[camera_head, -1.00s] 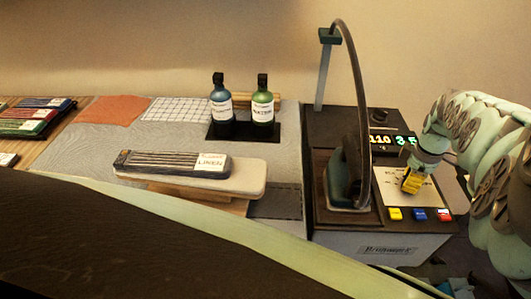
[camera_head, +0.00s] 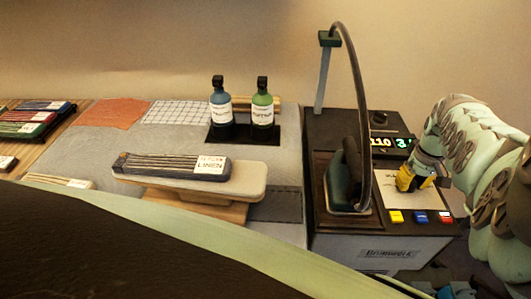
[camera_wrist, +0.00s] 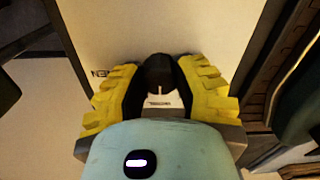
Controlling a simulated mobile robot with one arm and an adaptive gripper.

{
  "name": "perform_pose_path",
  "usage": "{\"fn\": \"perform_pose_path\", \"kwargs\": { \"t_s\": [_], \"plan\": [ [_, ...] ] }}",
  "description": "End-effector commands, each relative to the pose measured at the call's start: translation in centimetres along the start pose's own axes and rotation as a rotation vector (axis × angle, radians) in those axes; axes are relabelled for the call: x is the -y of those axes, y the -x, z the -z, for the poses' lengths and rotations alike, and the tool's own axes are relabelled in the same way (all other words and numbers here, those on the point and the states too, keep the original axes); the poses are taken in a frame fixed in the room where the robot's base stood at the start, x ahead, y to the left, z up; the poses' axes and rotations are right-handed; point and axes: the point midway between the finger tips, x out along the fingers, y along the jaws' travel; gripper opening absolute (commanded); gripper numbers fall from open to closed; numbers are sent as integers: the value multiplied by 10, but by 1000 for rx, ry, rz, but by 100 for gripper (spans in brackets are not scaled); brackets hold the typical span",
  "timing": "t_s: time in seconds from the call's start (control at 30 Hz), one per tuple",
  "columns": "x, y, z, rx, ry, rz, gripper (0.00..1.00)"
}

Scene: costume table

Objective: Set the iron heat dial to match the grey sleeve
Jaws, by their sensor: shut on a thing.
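The black heat dial (camera_wrist: 160,75) has a white pointer mark and sits on a pale plate of the iron station. My gripper (camera_wrist: 160,88) has its yellow fingers shut on either side of the dial. In the head view my gripper (camera_head: 410,181) hides the dial on the plate. The iron (camera_head: 345,178) stands on its rest left of my gripper. The grey sleeve (camera_head: 150,164) has stripes and a LINEN label, and lies on the sleeve board (camera_head: 245,182).
Yellow, blue and red buttons (camera_head: 420,217) line the station's front edge. A curved cord (camera_head: 360,90) arches over the iron. Blue and green bottles (camera_head: 262,105) stand on a dark mat. Orange and checked cloths (camera_head: 112,112) lie further left.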

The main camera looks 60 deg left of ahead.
Motion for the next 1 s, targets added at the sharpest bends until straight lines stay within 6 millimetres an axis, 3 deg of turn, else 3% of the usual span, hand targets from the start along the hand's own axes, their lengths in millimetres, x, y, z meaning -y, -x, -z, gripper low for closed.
{"fn": "perform_pose_path", "kwargs": {
  "t_s": [1.0],
  "plan": [
    [0,-5,0,-2,-960,-4,0]
  ]
}}
